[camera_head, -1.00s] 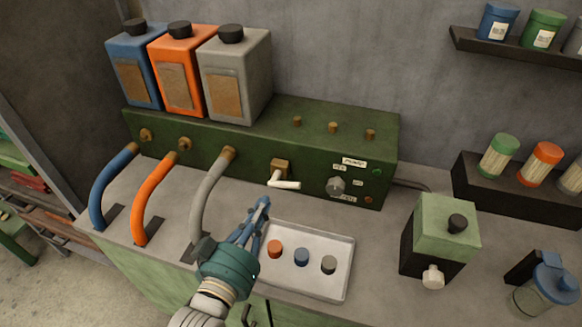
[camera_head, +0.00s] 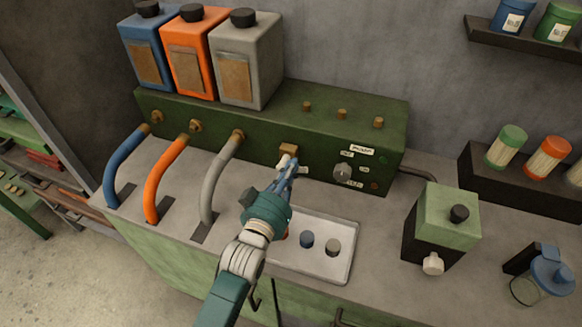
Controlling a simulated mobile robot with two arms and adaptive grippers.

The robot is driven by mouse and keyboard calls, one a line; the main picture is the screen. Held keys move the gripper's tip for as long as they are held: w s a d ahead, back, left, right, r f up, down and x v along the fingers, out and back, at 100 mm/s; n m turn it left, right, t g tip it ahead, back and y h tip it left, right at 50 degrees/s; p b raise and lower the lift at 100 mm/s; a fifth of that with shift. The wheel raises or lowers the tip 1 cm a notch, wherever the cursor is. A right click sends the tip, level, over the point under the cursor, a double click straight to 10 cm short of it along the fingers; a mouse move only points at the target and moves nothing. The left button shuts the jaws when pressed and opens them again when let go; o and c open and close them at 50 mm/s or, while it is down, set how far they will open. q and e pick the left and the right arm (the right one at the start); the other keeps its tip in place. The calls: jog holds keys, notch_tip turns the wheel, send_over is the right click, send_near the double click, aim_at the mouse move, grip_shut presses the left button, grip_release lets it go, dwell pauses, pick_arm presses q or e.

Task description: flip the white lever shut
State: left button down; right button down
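The white lever (camera_head: 284,161) sits below a brass block on the front of the green control box (camera_head: 225,122). My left gripper (camera_head: 289,168) is right at the lever, its blue fingers in front of it and hiding its middle. A small white bit shows just right of the fingers and looks like the lever's end. I cannot tell whether the fingers touch the lever or how far apart they are. My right gripper is not in view.
A white tray (camera_head: 343,272) with coloured caps lies under my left gripper. Blue, orange and grey hoses (camera_head: 222,180) rise at the left. A dial (camera_head: 342,173) is right of the lever. A green and black box (camera_head: 447,217) stands at the right.

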pick_arm(q)
jog(key=m, duration=0.1)
jog(key=d+f+m, duration=0.1)
jog(key=shift+s+f+m, duration=0.15)
jog(key=shift+f+m, duration=0.05)
jog(key=shift+m, duration=0.2)
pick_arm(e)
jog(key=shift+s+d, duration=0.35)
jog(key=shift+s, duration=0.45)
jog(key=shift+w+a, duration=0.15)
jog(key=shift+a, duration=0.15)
pick_arm(q)
jog(key=shift+r, duration=0.15)
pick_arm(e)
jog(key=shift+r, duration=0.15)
